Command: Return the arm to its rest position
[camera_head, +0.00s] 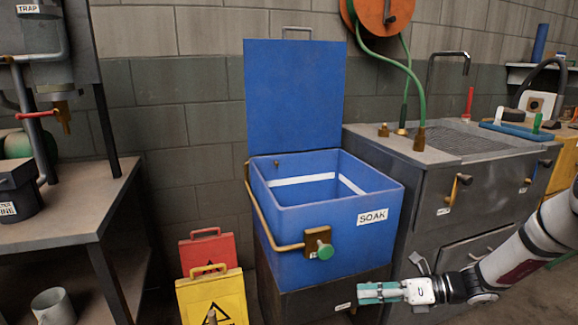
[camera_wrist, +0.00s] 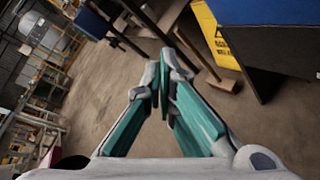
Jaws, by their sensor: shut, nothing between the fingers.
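My gripper (camera_head: 368,293) is at the lower right in the head view, in front of the dark stand under the blue box, with my arm reaching in from the right edge. In the wrist view my gripper (camera_wrist: 163,75) shows its teal-padded fingers brought together at the tips with nothing between them. The blue box (camera_head: 329,235) marked SOAK has its lid (camera_head: 295,95) raised upright against the wall. Its inside looks empty where I can see it. A brass bar and a green knob (camera_head: 325,251) are on its front.
A dark-framed table (camera_head: 70,205) is at far left. Bare floor (camera_wrist: 120,90) shows beneath my gripper in the wrist view.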

